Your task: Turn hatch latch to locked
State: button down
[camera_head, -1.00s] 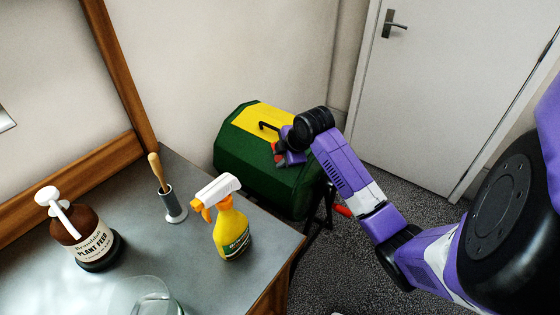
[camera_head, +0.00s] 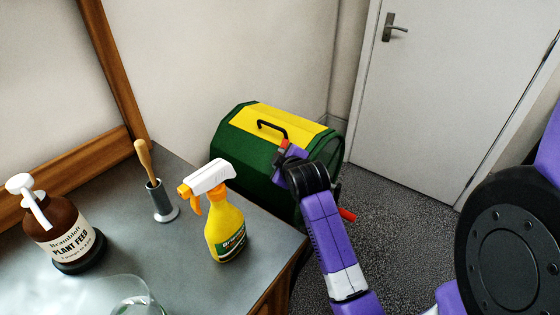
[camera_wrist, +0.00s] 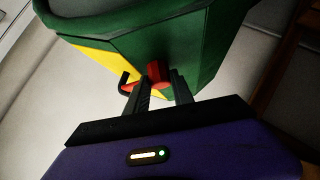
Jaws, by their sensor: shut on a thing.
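A green drum (camera_head: 243,141) with a yellow hatch panel (camera_head: 254,117) and a black handle stands beyond the table. A red latch (camera_wrist: 158,74) shows between my fingertips in the wrist view, close to the yellow and green border. My gripper (camera_wrist: 160,86) is shut on it. In the head view my gripper (camera_head: 287,153) is at the drum's right front, below the hatch handle (camera_head: 271,126), with a bit of red showing at its tip. My wrist hides part of the drum front. I cannot tell whether the latch is at locked.
A grey-topped table (camera_head: 187,239) at the left holds a yellow spray bottle (camera_head: 226,232), a brown plant feed bottle (camera_head: 66,230) and a wooden-handled tool in a metal holder (camera_head: 161,202). A white door (camera_head: 437,85) is behind.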

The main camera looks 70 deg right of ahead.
jog(key=shift+m+h, duration=0.5)
jog(key=c, duration=1.1)
grip_release()
jog(key=v, duration=0.7)
jog(key=shift+s+a+r, duration=0.15)
jog(key=shift+s+a, duration=0.05)
jog(key=shift+a, duration=0.1)
